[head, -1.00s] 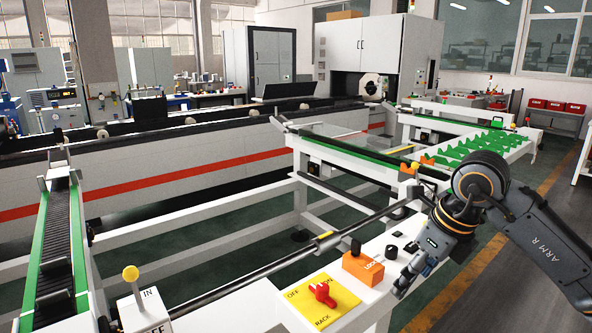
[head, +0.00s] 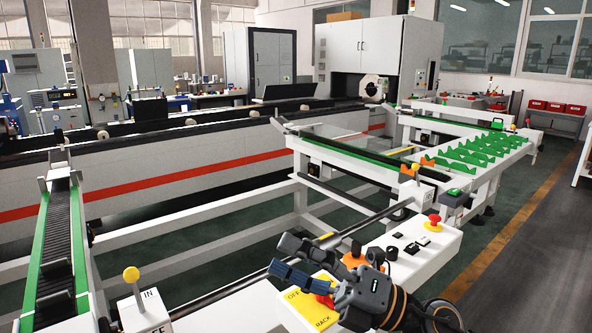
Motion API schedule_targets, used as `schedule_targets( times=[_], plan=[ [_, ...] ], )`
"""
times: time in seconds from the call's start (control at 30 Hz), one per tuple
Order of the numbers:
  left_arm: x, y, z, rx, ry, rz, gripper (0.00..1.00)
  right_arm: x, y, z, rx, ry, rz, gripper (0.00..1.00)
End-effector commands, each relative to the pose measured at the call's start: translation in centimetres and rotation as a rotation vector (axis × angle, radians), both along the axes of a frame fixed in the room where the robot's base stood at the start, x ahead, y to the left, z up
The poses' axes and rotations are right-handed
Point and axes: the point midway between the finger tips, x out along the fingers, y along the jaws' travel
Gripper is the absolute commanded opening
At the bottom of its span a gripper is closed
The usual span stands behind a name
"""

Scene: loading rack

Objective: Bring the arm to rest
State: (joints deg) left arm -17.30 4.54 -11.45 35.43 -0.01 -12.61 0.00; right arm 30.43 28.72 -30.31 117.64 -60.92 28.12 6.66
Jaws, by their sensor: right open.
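My right gripper (head: 279,254) is in the lower middle of the head view, its fingers pointing left and apart. It is open, with nothing seen between the fingers. It hangs in front of the white control panel (head: 436,244) and covers part of the orange lock block (head: 354,259) and of the red knob on the yellow rack switch plate (head: 312,308). I cannot tell whether it touches them. The rest of my right arm leaves at the bottom edge. My left gripper is not in view.
A red emergency button (head: 434,219) and several black buttons stand on the panel. A yellow-topped lever (head: 131,275) stands at the lower left, near the green-edged conveyor (head: 39,245). A long rod (head: 210,297) runs behind the gripper. Open floor (head: 515,235) lies to the right.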

Motion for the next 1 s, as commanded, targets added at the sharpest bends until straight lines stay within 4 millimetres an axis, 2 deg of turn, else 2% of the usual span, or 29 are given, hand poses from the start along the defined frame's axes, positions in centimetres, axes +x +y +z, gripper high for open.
schedule_targets(
  times=[0.07, 0.17, 0.27, 0.33, 0.4, 0.47, 0.5, 0.57, 0.6, 0.7, 0.8, 1.0],
  plan=[
    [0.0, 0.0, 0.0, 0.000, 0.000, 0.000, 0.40, 1.5, -2.5, 0.6, 0.232, 0.174, -0.103, 0.71],
    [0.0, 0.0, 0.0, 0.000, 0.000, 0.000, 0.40, 4.1, -7.0, -0.8, 0.484, 0.411, -0.264, 0.71],
    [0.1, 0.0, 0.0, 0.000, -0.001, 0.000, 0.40, 6.1, -12.0, -5.2, 0.693, 0.679, -0.447, 0.71],
    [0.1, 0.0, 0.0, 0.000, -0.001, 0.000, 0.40, 6.5, -15.1, -9.6, 0.805, 0.872, -0.581, 0.71],
    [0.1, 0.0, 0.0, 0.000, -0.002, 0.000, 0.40, 5.9, -17.5, -14.4, 0.886, 1.055, -0.708, 0.71],
    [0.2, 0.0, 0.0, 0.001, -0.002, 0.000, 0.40, 4.7, -19.2, -18.5, 0.936, 1.207, -0.813, 0.71],
    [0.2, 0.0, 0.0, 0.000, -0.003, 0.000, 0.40, 3.6, -20.0, -21.3, 0.962, 1.309, -0.880, 0.71],
    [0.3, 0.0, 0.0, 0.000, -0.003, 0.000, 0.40, 1.4, -21.1, -25.2, 0.989, 1.457, -0.981, 0.71],
    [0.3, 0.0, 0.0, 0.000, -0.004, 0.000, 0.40, -0.3, -21.5, -27.6, 0.998, 1.552, -1.040, 0.71],
    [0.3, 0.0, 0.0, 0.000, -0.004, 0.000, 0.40, -4.6, -22.1, -32.3, 0.999, 1.757, -1.174, 0.71],
    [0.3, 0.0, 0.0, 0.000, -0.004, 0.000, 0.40, -8.5, -22.2, -35.4, 0.982, 1.917, -1.274, 0.71],
    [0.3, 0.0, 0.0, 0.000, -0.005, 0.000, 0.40, -15.5, -21.9, -39.2, 0.921, 2.171, -1.425, 0.71]
  ],
)
